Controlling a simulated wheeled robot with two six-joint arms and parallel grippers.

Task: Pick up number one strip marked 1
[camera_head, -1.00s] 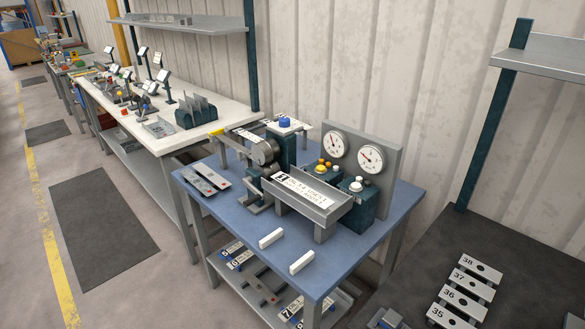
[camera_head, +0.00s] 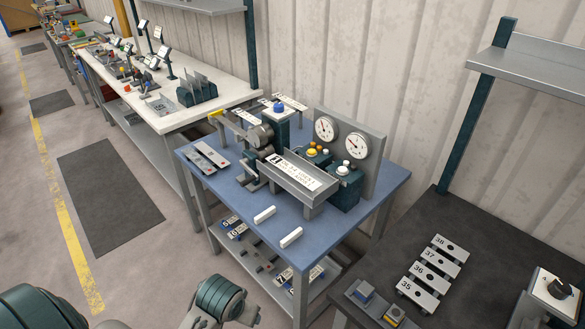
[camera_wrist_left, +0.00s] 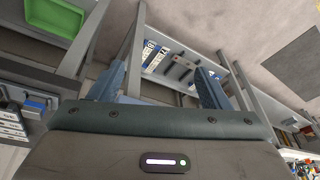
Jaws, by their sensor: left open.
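I cannot make out a strip marked 1 for certain. Two grey strips with red dots (camera_head: 206,156) lie on the left of the blue table (camera_head: 226,192), their marks too small to read. A white plate with a black-boxed figure and small text (camera_head: 293,171) lies in the machine's grey tray; the figure is unclear. Numbered strips (camera_head: 231,223) lie on the lower shelf and also show in the wrist view (camera_wrist_left: 153,56). My left gripper (camera_wrist_left: 160,84) is open and empty, its fingers either side of that shelf view. My right gripper is not in view.
The bender has two gauges (camera_head: 340,138) and coloured buttons. Two white handles (camera_head: 277,226) sit at the table's front edge. A dark bench (camera_head: 470,265) at right holds strips marked 35 to 38 (camera_head: 433,272). A white workbench (camera_head: 215,105) stands behind left. Floor at left is clear.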

